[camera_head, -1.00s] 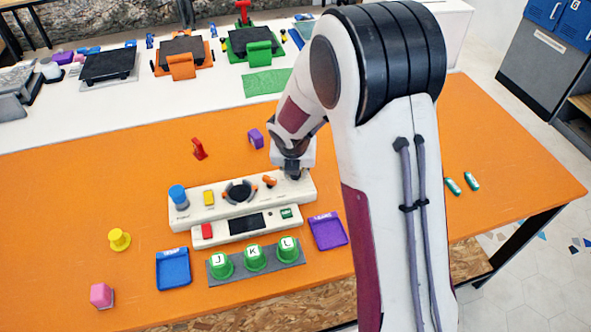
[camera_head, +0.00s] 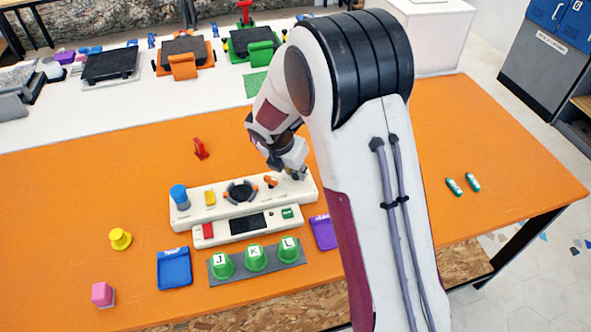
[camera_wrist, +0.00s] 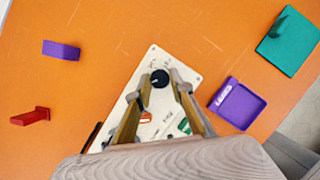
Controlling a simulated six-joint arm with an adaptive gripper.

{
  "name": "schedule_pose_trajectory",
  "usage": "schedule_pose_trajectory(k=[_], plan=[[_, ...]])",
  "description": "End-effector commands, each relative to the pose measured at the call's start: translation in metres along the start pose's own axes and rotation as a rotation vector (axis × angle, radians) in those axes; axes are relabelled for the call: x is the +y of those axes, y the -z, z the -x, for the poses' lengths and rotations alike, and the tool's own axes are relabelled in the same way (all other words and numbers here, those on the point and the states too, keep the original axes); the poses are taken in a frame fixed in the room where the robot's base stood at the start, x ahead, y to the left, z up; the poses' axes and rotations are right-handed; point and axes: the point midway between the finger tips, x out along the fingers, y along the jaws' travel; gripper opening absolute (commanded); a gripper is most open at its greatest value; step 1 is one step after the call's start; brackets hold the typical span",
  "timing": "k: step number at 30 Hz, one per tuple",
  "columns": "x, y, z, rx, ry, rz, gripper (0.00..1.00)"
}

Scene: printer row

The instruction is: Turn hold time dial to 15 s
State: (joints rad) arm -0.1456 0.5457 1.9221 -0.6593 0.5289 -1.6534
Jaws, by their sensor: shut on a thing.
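The hold time dial appears to be the black round knob (camera_wrist: 160,78) with a pale pointer mark, at the end of the long white control panel (camera_head: 225,205). The printed marks around it are too small to read. My gripper (camera_wrist: 161,80) has one finger on each side of the knob and is shut on it. In the head view my gripper (camera_head: 298,174) is low over the panel's right end, tilted, and largely hides the knob.
An orange lever (camera_wrist: 146,117) sits close beside the dial. A purple tray (camera_wrist: 237,103), a red piece (camera_wrist: 30,117) and a purple block (camera_wrist: 61,50) lie nearby. Green pieces J, K and L (camera_head: 255,257) stand in front. Open orange table (camera_head: 90,180) lies left.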

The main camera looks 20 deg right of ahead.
Motion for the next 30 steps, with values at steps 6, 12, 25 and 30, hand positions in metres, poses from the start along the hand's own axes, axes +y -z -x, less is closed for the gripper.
schedule_pose_trajectory(k=[6,12,25,30], plan=[[0.0021,0.0016,-0.0008,0.002,0.065,-0.152,0.0],[0.0041,0.0008,-0.0011,0.002,0.136,-0.324,0.0],[0.0061,-0.0004,-0.0017,0.003,0.263,-0.629,0.0],[0.0063,-0.0003,-0.0018,0.004,0.287,-0.686,0.0]])
